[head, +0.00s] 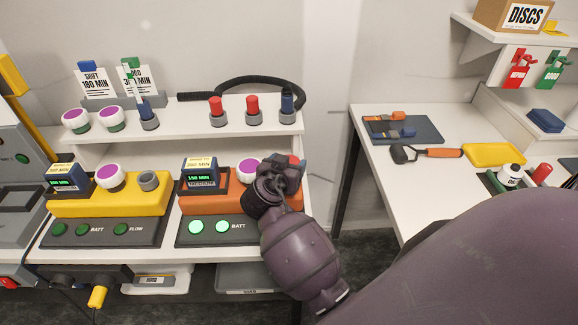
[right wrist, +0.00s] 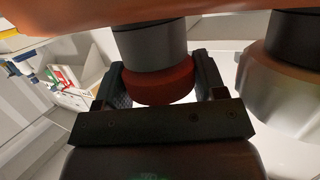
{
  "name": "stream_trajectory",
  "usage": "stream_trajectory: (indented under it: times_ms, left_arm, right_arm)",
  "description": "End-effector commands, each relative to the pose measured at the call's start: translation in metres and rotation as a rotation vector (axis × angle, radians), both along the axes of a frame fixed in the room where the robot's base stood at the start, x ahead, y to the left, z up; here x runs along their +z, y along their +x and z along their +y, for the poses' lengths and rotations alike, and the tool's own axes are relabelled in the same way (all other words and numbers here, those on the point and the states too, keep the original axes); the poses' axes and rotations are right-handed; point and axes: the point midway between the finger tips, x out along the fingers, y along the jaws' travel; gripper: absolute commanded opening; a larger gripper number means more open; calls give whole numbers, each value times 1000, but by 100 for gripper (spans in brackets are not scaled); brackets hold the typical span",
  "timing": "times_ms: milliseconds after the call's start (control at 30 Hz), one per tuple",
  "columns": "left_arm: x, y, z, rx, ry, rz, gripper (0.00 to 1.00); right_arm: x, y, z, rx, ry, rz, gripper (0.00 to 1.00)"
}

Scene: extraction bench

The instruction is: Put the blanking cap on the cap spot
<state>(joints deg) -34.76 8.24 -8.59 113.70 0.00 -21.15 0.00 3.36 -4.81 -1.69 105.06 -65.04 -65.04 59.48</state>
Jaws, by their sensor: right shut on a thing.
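My right gripper (head: 280,178) is over the right end of the orange unit (head: 192,206). In the right wrist view its two fingers (right wrist: 160,88) are on either side of a red cap (right wrist: 162,87), which appears to be the blanking cap, and are shut on it. The cap sits against a grey cylindrical port (right wrist: 150,46) by the orange body. In the head view only a bit of red shows there, mostly hidden by the gripper. I cannot pick out the cap spot. My left gripper is not in view.
A purple-topped white filter (head: 248,168) stands close left of the gripper. The yellow unit (head: 110,207) is further left. Two red-topped pieces (head: 216,109) and blue ones stand on the shelf (head: 183,119) behind. A side table (head: 372,163) with tools is right.

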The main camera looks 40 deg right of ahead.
Motion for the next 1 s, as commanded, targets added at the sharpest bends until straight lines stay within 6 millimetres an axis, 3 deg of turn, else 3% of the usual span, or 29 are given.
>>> stream_trajectory:
  times_ms: [500, 533, 667, 1000]
  left_arm:
    - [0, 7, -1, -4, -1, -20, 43]
    - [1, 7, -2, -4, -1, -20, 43]
    - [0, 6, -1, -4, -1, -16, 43]
    - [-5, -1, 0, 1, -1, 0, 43]
  right_arm:
    - [-7, -1, 2, 0, 0, -1, 37]
    - [-7, -1, 1, 0, 0, -1, 67]
    - [-6, -1, 1, 0, 0, -1, 87]
    - [-5, 0, 2, 2, 1, -3, 90]
